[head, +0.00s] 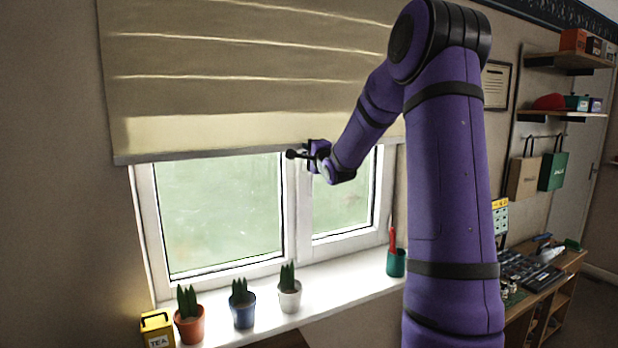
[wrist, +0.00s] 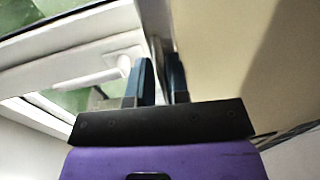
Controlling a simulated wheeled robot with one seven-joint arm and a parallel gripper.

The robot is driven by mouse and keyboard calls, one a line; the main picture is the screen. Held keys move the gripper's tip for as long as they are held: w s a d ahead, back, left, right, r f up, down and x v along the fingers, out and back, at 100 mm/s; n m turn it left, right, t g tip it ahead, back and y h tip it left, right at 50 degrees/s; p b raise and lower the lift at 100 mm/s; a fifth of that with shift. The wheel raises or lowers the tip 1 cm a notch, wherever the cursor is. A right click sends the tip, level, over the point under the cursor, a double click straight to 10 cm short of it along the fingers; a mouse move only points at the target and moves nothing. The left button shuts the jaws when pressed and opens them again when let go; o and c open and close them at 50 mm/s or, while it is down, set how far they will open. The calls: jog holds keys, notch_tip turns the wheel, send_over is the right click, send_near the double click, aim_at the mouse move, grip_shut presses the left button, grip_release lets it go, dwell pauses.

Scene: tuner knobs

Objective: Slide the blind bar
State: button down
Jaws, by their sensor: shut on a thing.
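The blind bar (head: 200,154) is a thin grey strip along the bottom edge of the beige roller blind (head: 250,90), which hangs over the upper window. My gripper (head: 306,154) is at the bar near the middle of the window. In the wrist view, the two dark fingers of my gripper (wrist: 161,82) are close together with the blind's lower edge (wrist: 157,25) running down between them. They are shut on the bar. The exact contact is hidden behind the gripper body. My purple arm covers the right end of the blind in the head view.
The window (head: 222,215) shows below the blind. On the white sill (head: 335,304) stand potted plants (head: 242,305) and a green cup (head: 396,262) with a red item. A yellow tea tin (head: 157,330) is at the left. A cluttered desk (head: 540,285) and shelves are at the right.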

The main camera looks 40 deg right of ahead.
aim_at(305, 133)
notch_tip(305, 133, up, 5)
jog(key=shift+f, duration=0.1)
dwell(0.4)
jog(key=c, duration=1.3)
grip_release()
jog(key=shift+s, duration=0.1)
jog(key=v, duration=1)
jog(key=shift+s, duration=0.3)
jog(key=shift+a, duration=0.15)
